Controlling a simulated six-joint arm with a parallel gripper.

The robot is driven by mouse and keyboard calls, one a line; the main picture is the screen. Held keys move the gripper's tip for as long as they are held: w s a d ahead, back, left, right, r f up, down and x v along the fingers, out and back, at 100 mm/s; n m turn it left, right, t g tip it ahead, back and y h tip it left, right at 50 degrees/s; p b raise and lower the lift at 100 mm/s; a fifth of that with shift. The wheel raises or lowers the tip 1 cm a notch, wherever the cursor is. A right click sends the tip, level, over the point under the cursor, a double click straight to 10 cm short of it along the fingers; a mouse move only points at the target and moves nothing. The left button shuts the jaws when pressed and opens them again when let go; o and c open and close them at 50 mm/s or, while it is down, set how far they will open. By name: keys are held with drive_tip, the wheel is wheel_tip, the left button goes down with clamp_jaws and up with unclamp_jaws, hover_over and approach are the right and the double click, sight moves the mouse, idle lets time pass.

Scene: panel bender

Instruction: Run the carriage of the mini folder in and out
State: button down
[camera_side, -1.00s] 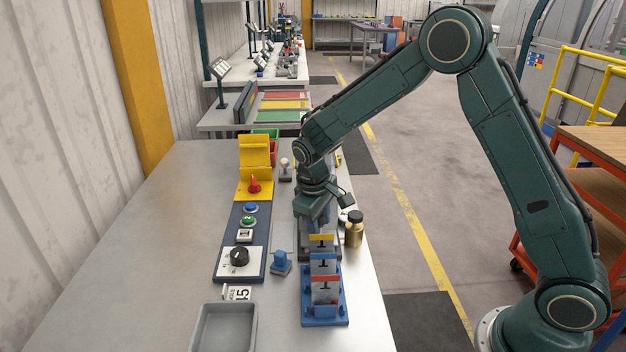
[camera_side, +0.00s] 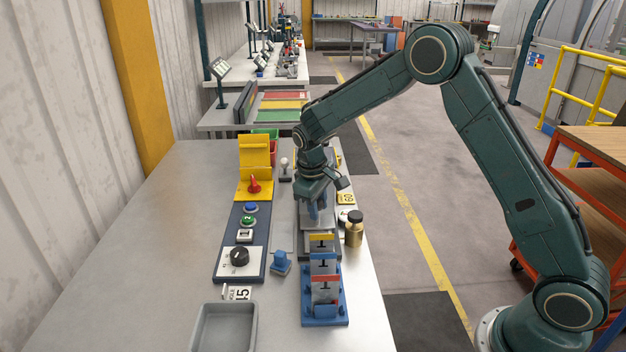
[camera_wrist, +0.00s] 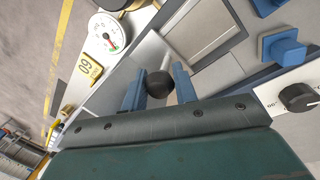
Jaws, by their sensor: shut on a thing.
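My gripper (camera_side: 318,212) is over the mini folder on the right part of the bench, its blue fingers pointing down. In the wrist view my gripper (camera_wrist: 159,88) is shut on a round black knob (camera_wrist: 160,83), one finger on each side. A grey framed plate (camera_wrist: 204,34) of the folder lies beyond the knob in the wrist view. In the side view the fingers and wrist hide the knob and part of the folder's grey bed (camera_side: 320,226).
A brass bottle (camera_side: 354,230) stands close to the right of the folder. A yellow tag (camera_wrist: 91,69) and a round dial (camera_wrist: 109,33) are beside it. A blue block (camera_side: 281,262), a control panel (camera_side: 228,262) and a blue rack (camera_side: 325,312) stand nearby. The bench's left side is clear.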

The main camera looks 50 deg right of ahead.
drive_tip(key=shift+w+d, duration=0.7)
drive_tip(key=shift+w, duration=0.05)
drive_tip(key=c, duration=1.4)
unclamp_jaws()
wheel_tip(320, 180, up, 14)
drive_tip(key=a, duration=0.2)
drive_tip(key=shift+s+a+f, duration=0.2)
drive_tip(key=shift+s+a, duration=0.1)
drive_tip(key=shift+a, duration=0.05)
drive_tip(key=shift+c, duration=0.3)
